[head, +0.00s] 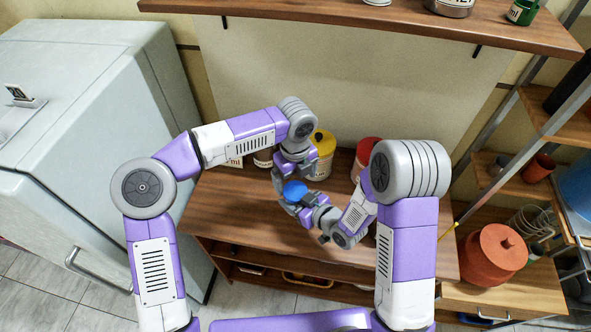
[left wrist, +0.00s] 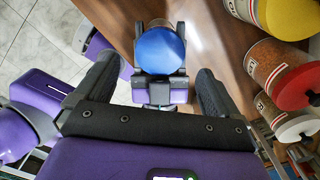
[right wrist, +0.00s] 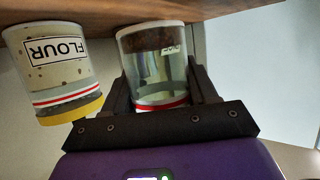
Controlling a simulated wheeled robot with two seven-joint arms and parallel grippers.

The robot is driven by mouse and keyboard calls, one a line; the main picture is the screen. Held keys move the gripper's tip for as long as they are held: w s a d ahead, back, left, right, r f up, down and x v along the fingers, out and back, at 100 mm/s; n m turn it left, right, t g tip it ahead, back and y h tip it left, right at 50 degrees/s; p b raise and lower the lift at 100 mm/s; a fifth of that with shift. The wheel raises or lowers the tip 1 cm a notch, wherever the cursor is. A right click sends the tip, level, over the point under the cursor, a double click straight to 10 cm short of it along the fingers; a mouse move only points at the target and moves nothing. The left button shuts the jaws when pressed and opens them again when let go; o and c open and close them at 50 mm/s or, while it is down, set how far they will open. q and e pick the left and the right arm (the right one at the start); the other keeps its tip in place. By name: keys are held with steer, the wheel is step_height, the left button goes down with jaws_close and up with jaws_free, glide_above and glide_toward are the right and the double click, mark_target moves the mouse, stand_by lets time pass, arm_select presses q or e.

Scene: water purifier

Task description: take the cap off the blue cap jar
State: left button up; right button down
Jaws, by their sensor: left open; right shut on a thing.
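The blue cap (head: 293,190) is on a jar above the wooden table. In the right wrist view the jar's clear body (right wrist: 150,65) has a dark content, a label and a red-and-white band. My right gripper (right wrist: 162,82) is shut on this body from the sides. My left gripper (head: 291,174) is open and points down over the cap. In the left wrist view the cap (left wrist: 160,50) shows ahead of the open fingers, between their lines and apart from both. Most of the jar's body is hidden under the cap there.
A flour jar with a yellow cap (head: 323,141) and a red-capped jar (head: 369,151) stand at the back of the table (head: 240,210). A white-capped jar (left wrist: 297,128) is near them. A grey fridge (head: 80,120) is at left, a red pot (head: 492,255) at right.

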mark_target(295, 191)
arm_select(q)
steer(key=shift+f, duration=2.4)
steer(key=c, duration=1.1)
steer(key=n, duration=0.6)
steer(key=shift+r, duration=0.1)
steer(key=o, duration=1.2)
steer(key=shift+c, duration=0.2)
